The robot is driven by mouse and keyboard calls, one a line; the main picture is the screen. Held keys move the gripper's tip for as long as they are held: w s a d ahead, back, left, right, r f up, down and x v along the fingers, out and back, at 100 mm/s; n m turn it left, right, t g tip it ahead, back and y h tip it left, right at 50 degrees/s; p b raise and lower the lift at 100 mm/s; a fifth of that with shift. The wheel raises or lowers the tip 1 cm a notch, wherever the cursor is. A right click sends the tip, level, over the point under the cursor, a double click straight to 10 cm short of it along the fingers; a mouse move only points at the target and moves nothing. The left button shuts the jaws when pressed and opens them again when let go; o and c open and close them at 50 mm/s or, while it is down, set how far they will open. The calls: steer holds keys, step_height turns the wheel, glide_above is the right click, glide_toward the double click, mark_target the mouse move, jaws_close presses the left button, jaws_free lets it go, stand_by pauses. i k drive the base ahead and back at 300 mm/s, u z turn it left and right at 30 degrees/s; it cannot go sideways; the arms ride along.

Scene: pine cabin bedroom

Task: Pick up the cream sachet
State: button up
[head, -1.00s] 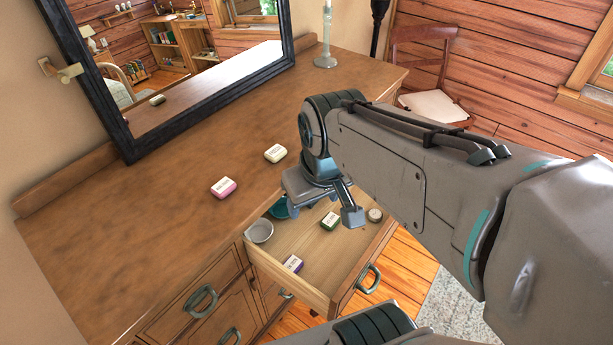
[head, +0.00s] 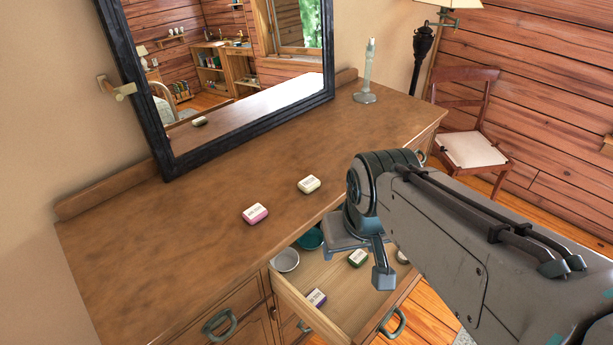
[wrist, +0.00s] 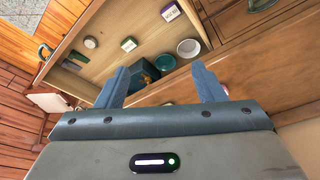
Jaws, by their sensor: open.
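The cream sachet (head: 308,184) is a small pale block with a dark label. It lies on the wooden dresser top (head: 190,195) in the head view, right of and behind a pink sachet (head: 255,214). My gripper (wrist: 160,80) is open and empty, with its two blue fingers spread in the wrist view. In the head view it hangs above the open drawer, to the right of the cream sachet and apart from it. The cream sachet is not clearly visible in the wrist view.
The open drawer (head: 330,312) holds a green box (head: 357,258), a purple box (head: 316,298), a white bowl (head: 286,260) and a teal bowl (head: 311,239). A mirror (head: 240,105) and a candlestick (head: 367,85) stand at the back. The dresser top's left part is clear.

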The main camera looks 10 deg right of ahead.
mark_target(309, 183)
steer(key=k, duration=0.5)
steer(key=z, duration=2.3)
steer(key=i, duration=1.45)
steer(key=u, duration=3.35)
steer(key=i, duration=0.5)
steer(key=u, duration=0.1)
